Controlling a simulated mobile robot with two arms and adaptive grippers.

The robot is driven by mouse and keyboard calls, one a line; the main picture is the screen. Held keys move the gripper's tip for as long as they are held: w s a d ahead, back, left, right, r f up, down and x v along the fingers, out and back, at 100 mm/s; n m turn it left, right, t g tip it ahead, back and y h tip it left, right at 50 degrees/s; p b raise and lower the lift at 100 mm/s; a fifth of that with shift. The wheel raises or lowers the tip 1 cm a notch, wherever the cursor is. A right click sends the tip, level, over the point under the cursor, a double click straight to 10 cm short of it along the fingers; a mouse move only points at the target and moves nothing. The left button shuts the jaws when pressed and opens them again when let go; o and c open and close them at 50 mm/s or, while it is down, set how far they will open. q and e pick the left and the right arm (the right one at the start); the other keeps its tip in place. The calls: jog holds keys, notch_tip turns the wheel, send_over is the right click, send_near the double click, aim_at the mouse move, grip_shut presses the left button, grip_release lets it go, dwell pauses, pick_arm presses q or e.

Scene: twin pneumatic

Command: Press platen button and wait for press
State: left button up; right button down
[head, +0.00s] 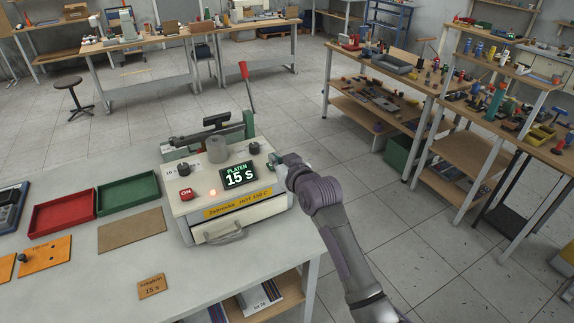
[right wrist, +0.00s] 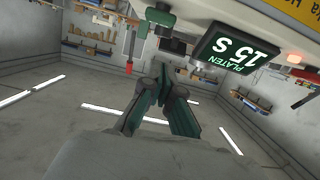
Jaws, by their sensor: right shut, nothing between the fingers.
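The press unit (head: 225,222) stands on the near bench in the head view, with a grey cylinder on top and a red-handled lever (head: 247,88) behind. Its display (head: 239,175) reads "PLATEN 15 S"; it also shows upside down in the right wrist view (right wrist: 235,46). Black knobs (head: 254,148) stand at both sides. My right gripper (head: 273,160) is shut and empty at the unit's right side; its fingertips meet in the wrist view (right wrist: 165,82). I cannot tell whether it touches anything.
Red (head: 62,212) and green (head: 128,192) trays, a brown mat (head: 131,231) and an orange plate (head: 45,256) lie left of the press. A small sign (head: 152,287) lies in front. Shelves with tools (head: 385,72) stand at right, beyond open floor.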

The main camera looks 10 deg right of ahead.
jog(key=b+v, duration=0.1)
jog(key=v, duration=0.5)
jog(key=shift+r, duration=0.2)
jog(key=shift+s+d, duration=0.1)
jog(key=shift+f, duration=0.1)
